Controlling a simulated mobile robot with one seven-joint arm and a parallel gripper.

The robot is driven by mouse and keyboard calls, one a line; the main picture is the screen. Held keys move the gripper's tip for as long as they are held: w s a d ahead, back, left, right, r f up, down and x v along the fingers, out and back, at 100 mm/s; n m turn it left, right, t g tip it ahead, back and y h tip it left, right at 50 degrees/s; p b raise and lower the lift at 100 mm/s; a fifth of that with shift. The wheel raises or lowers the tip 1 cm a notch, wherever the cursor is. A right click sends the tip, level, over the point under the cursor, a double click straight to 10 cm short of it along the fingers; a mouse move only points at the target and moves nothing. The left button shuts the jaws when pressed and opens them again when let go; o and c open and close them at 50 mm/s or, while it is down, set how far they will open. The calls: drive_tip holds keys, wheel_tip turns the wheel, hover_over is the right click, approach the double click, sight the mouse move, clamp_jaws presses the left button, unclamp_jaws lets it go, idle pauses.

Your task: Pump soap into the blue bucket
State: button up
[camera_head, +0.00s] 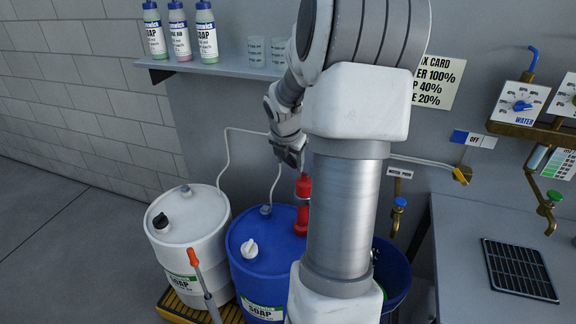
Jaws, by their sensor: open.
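A blue drum (262,262) with a white cap and a label reading SOAP stands at lower centre. A red pump (304,187) rises at the drum's right side; my arm hides some of what is beside it. My gripper (293,160) is above and slightly left of the pump's top, seemingly apart from it. It is small and dark here; it is open and no held thing shows. The blue bucket (398,268) stands right of the blue drum, mostly hidden behind my arm. Something green shows inside it.
A white SOAP drum (190,232) stands left, with an orange-tipped rod (197,268) in front. A shelf (235,70) holds several bottles and cups. A blue-handled valve (399,204) is above the bucket. A grey bench (475,275) is at right. The left floor is clear.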

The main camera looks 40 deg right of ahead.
drive_tip(key=shift+x, duration=1.15)
clamp_jaws()
idle(0.6)
